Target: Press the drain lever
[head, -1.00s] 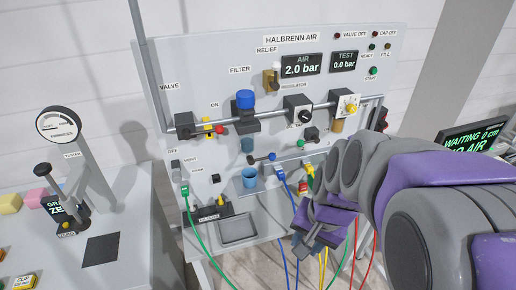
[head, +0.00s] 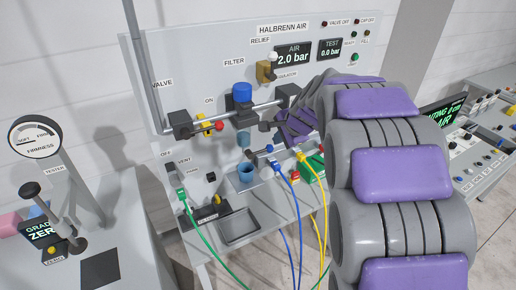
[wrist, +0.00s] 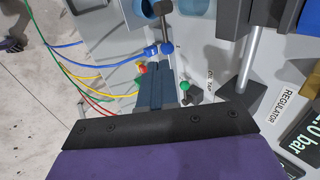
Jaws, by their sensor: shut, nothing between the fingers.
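The drain lever (head: 258,151) is a short dark rod with a blue knob at its right end, below the filter's blue bowl (head: 244,140) and above a blue cup (head: 247,172). In the wrist view the lever (wrist: 167,28) runs down to its blue knob, just beyond my fingertips. My gripper (head: 266,127) is shut and empty, in front of the panel, above and near the knob in the head view. In the wrist view the shut fingers (wrist: 154,68) point toward the knob with a small gap; contact cannot be told.
A blue hose plug (head: 276,166) sits close to the lever, with yellow and green hoses nearby. A green-knobbed tap (wrist: 185,87) stands beside my fingers. The filter's blue cap (head: 242,93) and a pipe are above. A grey tray (head: 238,240) lies below.

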